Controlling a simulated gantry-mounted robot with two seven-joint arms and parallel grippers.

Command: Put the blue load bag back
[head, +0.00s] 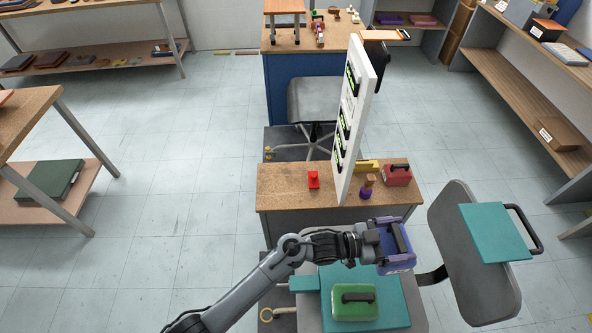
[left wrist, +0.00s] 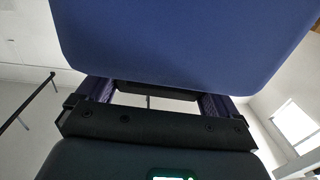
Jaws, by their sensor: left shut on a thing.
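The blue load bag (head: 397,263) hangs in the air above the right part of a teal-topped seat (head: 397,304), with its dark handle along its top. My left gripper (head: 390,240) comes in from the left and is shut on the bag at its handle. In the left wrist view the blue bag (left wrist: 190,45) fills the top, just beyond the fingers; the exact grip is partly hidden. A green load bag (head: 355,306) with a dark handle rests on the seat below. A red load bag (head: 397,176) stands on the wooden bench. My right gripper is not in view.
An upright white panel (head: 348,170) with dark and green fittings stands on the wooden bench (head: 285,191). A red block (head: 314,180) stands left of it. A grey chair back with a teal pad (head: 494,231) rises at the right. The floor at left is clear.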

